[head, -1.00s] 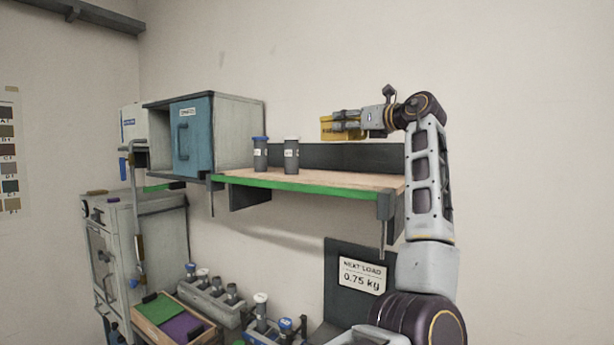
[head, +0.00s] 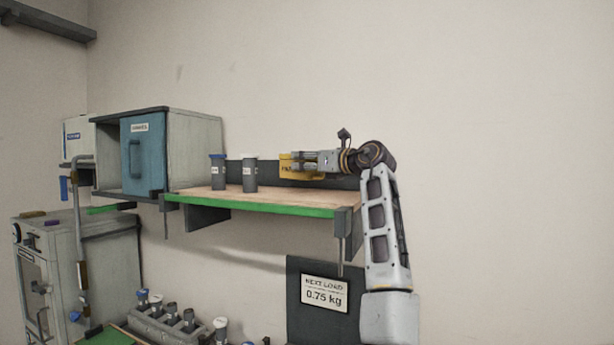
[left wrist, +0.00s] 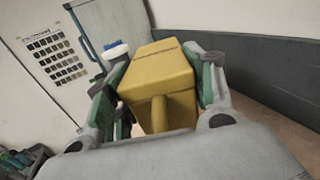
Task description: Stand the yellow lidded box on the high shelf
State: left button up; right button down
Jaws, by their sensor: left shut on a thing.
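The yellow lidded box (head: 286,166) is in my left gripper (head: 306,161), over the right part of the high shelf (head: 258,199). The left wrist view shows the box (left wrist: 158,72) between the two green-padded fingers, which are shut on it. The shelf has a light wooden top, a green front edge and a dark back board. I cannot tell whether the box's underside touches the shelf top. The fingers hide part of the box. My right gripper is not in view.
A cabinet with a blue door (head: 143,155) is further left. A "0.75 kg" sign (head: 324,293) hangs below. The shelf front is clear.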

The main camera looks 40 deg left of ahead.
aim_at(314, 175)
pick_arm(q)
jog(key=shift+f+p, duration=0.35)
jog(key=shift+f, duration=1.7)
jog(key=o, duration=1.2)
jog(key=shift+f, duration=0.15)
jog(key=shift+c, duration=0.2)
jog(key=d+b, duration=0.1)
jog(key=d, duration=0.3)
jog(key=d+b, duration=0.1)
jog(key=d, duration=0.3)
jog(key=s+d+b, duration=0.1)
jog(key=d, duration=0.3)
